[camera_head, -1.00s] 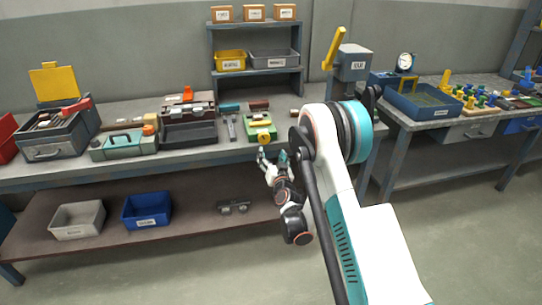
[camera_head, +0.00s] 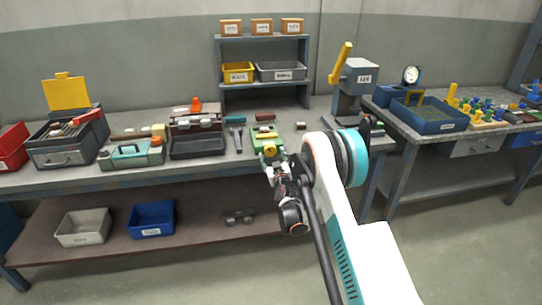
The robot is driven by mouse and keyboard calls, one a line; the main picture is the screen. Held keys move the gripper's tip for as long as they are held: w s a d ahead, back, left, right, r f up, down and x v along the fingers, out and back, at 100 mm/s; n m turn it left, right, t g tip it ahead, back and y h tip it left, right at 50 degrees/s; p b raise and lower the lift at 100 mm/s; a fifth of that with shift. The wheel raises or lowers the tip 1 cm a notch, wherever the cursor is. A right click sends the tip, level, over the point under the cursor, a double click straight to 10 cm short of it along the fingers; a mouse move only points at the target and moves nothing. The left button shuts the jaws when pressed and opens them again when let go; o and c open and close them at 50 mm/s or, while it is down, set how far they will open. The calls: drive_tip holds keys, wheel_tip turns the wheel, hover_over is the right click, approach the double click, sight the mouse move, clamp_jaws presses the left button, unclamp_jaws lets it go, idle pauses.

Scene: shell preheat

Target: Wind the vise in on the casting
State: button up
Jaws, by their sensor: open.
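A small green vise (camera_head: 262,134) stands at the front edge of the workbench, with a yellow knob (camera_head: 269,150) on its near side. My gripper (camera_head: 270,160) is open at the yellow knob, just in front of the bench edge. Whether the fingers touch the knob is too small to tell. The casting cannot be made out clearly in the vise at this size. My arm covers the bench area right of the vise.
A press with a yellow lever (camera_head: 341,62) stands at the right. The lower shelf holds a grey bin (camera_head: 84,228) and a blue bin (camera_head: 152,220).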

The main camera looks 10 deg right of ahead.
sight(271, 152)
drive_tip(key=shift+w+b, duration=0.4)
drive_tip(key=shift+w, duration=1.45)
drive_tip(key=shift+c, duration=0.6)
drive_tip(key=c, duration=0.9)
